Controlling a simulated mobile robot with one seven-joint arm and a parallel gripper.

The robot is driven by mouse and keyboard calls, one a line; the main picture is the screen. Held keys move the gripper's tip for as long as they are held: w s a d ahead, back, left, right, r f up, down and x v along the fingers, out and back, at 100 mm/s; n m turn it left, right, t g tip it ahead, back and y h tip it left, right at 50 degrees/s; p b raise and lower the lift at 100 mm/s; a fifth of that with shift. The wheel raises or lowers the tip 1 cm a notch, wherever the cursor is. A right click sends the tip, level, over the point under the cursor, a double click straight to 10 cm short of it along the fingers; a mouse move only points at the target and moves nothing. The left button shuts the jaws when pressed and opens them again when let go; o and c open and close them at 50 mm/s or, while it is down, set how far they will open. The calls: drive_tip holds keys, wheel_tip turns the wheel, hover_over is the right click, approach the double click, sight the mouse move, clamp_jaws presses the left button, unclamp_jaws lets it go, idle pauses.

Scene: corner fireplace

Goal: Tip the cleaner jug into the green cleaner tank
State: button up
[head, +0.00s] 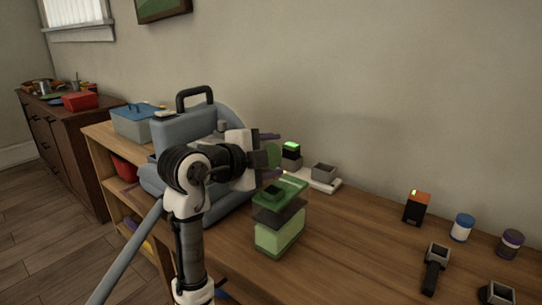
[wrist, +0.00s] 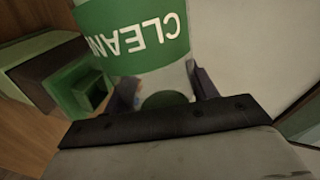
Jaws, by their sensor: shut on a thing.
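The cleaner jug, white with a green label reading "CLEAN", fills the top of the wrist view (wrist: 135,30). My gripper (wrist: 170,88) is shut on it, one finger on each side. In the head view my gripper (head: 268,150) is at the left-back of the table, and only a green bit of the jug (head: 273,154) shows between the fingers. The green cleaner tank (head: 279,236) stands just below and right of the gripper, with a square green opening on top. That opening (wrist: 88,92) is left of the jug in the wrist view. The jug's mouth and its tilt are unclear.
A large grey-blue machine with a black handle (head: 192,98) stands close behind my arm. Several small items stand at the right; the table's middle is clear.

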sight(263, 143)
drive_tip(key=shift+a+f+m+t+y+b, duration=0.1)
drive_tip(key=shift+f+m+t+y+b, duration=0.3)
drive_tip(key=shift+f+m+b, duration=0.95)
idle(2.5)
drive_tip(key=shift+r+n+b, duration=0.35)
drive_tip(key=shift+r+n, duration=0.1)
drive_tip(key=shift+r, duration=0.15)
